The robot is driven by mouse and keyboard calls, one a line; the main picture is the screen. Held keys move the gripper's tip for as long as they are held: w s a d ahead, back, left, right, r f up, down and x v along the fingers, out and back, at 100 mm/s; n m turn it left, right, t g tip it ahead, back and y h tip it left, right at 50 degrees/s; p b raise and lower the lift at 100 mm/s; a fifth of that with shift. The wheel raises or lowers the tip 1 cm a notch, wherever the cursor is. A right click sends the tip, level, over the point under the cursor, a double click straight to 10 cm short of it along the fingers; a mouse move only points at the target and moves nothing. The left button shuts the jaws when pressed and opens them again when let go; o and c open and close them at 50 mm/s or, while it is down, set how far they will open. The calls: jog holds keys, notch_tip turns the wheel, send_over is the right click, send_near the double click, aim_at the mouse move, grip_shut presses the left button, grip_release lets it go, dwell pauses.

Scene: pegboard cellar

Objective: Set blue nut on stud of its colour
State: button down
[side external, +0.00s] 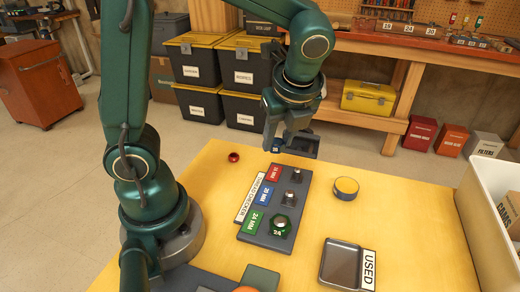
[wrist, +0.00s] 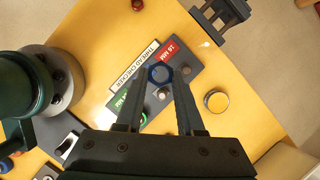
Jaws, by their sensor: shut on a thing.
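My gripper (wrist: 160,78) is shut on the blue nut (wrist: 160,74), held at its fingertips in the wrist view. In the side view my gripper (side external: 282,143) hangs above the far end of the thread checker board (side external: 252,233), and a little of the nut's blue (side external: 276,149) shows. The board has red, blue and green labels, with the blue label (side external: 264,193) in the middle. The blue-row stud (side external: 290,195) stands bare beside it. The nut is apart from this stud. In the wrist view a finger hides the blue label.
A green nut (side external: 281,226) sits on the green-row stud. A red nut (side external: 233,157) lies on the yellow table left of the board. A round tin (side external: 346,187), a tray marked USED (side external: 341,263) and a white bin (side external: 478,225) stand to the right. A dark fixture (wrist: 220,16) is at the table's far edge.

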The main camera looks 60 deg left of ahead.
jog(key=m, duration=0.2)
send_over(291, 194)
jog(key=shift+t, duration=0.3)
jog(key=shift+s+d+f, duration=0.1)
jog(key=shift+d+f, duration=0.05)
jog(key=shift+f, duration=1.4)
jog(key=shift+d+f, duration=0.1)
jog(key=shift+f, duration=1.4)
jog(key=shift+f, duration=1.95)
dwell(0.4)
jog(key=shift+c, duration=0.2)
grip_release()
notch_tip(291, 194, up, 8)
dwell(1.2)
